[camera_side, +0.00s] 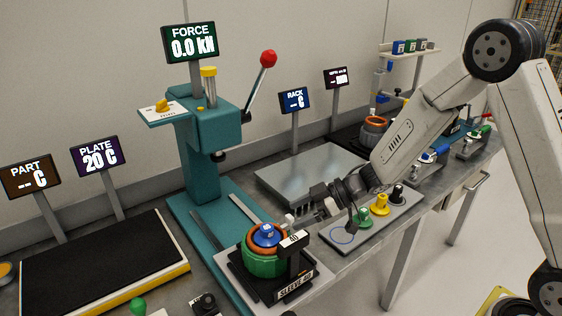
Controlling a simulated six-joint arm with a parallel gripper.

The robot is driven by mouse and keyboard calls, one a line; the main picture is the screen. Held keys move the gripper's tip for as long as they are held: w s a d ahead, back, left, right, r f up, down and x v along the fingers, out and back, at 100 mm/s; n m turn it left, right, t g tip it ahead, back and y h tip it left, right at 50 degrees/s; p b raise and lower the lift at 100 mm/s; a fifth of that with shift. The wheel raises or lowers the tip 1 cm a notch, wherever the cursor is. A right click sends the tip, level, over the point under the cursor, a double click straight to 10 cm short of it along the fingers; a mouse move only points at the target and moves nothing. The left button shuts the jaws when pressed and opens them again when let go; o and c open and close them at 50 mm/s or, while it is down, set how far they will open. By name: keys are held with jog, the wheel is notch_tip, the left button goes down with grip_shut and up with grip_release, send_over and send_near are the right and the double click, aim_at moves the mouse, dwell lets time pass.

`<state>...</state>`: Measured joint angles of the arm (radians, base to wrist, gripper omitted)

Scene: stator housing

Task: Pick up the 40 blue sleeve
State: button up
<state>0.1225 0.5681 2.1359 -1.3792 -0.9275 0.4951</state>
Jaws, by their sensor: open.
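A blue part (266,234), which looks like the 40 blue sleeve, sits upright in the middle of an orange ring (250,240) inside a green round housing (262,266). My gripper (290,219) is open and points left, just above and to the right of the blue part. I see no contact with it. The far finger is hard to make out at this size.
A teal press (203,170) with a red-knobbed lever stands behind the fixture. A grey board (345,237) with green, yellow and black pieces lies under my arm. A dark heating plate (100,265) is at left, and a bare metal plate (310,175) lies behind.

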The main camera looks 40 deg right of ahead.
aim_at(270, 227)
jog(key=shift+x, duration=1.3)
jog(key=shift+a+f, duration=0.1)
jog(key=shift+x, duration=2.5)
grip_shut()
